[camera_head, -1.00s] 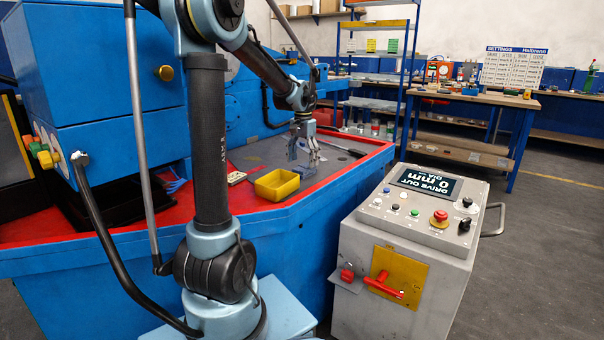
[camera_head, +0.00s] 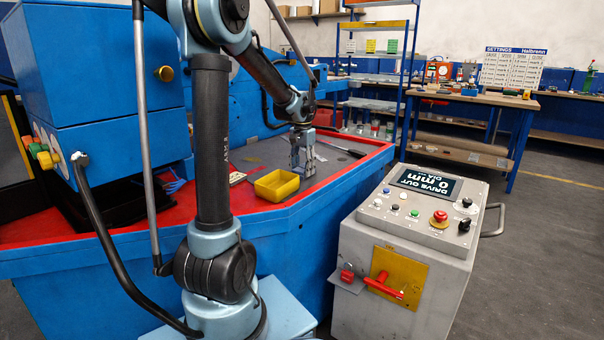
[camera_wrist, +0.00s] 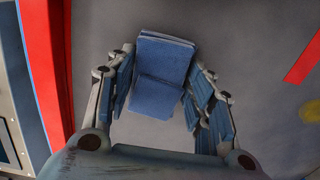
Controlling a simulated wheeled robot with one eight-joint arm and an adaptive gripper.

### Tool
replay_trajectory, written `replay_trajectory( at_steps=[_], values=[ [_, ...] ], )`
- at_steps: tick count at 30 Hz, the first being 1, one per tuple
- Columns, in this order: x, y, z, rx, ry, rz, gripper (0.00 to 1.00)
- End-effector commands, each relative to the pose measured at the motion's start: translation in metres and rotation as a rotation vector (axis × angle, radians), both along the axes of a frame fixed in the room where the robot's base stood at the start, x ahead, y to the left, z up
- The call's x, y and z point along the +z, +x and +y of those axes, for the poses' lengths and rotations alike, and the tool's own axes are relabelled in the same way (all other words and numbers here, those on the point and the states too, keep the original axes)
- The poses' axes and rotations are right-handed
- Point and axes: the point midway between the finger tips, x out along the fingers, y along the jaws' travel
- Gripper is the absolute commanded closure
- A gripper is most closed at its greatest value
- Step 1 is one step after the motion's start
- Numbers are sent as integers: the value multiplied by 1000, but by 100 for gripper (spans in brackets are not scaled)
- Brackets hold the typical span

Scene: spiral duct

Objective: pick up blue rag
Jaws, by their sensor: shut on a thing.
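The blue rag (camera_wrist: 162,62) is a folded blue cloth between the fingers of my gripper in the wrist view. My gripper (camera_head: 303,166) is over the grey top of the blue machine bench in the head view, with its fingers pointing down. Its two fingers stand on either side of the rag and are shut on it. In the head view the rag cannot be made out between the fingers. Whether the rag still touches the surface is not clear.
A yellow bin (camera_head: 277,184) stands just left of my gripper on the bench. The bench has a raised red rim (camera_head: 345,180). A grey control console (camera_head: 408,245) stands in front on the right. Grey surface is clear around the rag.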

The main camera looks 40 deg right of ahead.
Motion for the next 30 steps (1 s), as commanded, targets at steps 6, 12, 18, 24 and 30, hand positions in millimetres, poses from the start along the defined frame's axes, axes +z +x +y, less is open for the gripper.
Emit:
replay_trajectory(
  at_steps=[6,12,18,24,30],
  values=[
    [4,0,0,0,0,0,76],
    [30,0,0,0,0,0,76],
    [65,0,0,0,0,0,76],
    [91,0,0,0,0,0,76],
    [100,0,0,0,0,0,76]
  ],
)
